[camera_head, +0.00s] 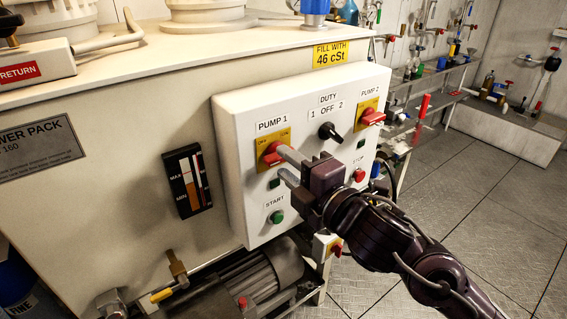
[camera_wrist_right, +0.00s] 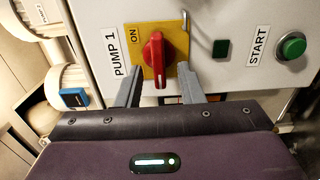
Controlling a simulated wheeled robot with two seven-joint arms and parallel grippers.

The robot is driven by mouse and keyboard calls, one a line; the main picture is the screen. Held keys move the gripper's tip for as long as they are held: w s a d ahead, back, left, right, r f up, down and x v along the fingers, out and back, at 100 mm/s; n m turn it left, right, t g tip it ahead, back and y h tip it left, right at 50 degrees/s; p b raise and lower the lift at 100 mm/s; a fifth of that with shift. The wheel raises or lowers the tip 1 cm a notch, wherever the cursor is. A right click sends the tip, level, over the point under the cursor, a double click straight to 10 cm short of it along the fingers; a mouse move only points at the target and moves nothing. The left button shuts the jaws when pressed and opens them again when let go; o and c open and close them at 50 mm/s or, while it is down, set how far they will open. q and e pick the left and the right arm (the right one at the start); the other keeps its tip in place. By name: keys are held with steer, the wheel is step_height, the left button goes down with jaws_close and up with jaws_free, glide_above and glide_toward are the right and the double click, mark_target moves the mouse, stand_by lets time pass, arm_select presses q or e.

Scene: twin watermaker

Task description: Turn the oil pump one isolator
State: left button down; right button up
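The pump 1 isolator is a red rotary knob (camera_head: 268,156) on a yellow plate (camera_head: 263,139), below the PUMP 1 label at the left of the white control box. In the right wrist view, the red knob (camera_wrist_right: 153,57) stands just beyond the fingertips, roughly between them, and its grip lies nearly upright in the picture. The ON mark is on the plate's left there. My right gripper (camera_head: 281,161) is open, with one fingertip close to the knob and partly covering it. It also shows in the right wrist view (camera_wrist_right: 158,75). Contact cannot be told. My left gripper is out of view.
The box (camera_head: 237,188) also carries a black duty switch (camera_head: 330,132), the pump 2 isolator (camera_head: 372,116), a green start button (camera_head: 277,217) and a red stop button (camera_head: 359,175). A motor (camera_head: 262,277) sits below. Open floor (camera_head: 480,220) lies to the right.

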steer(key=v, duration=0.6)
steer(key=shift+b, duration=0.4)
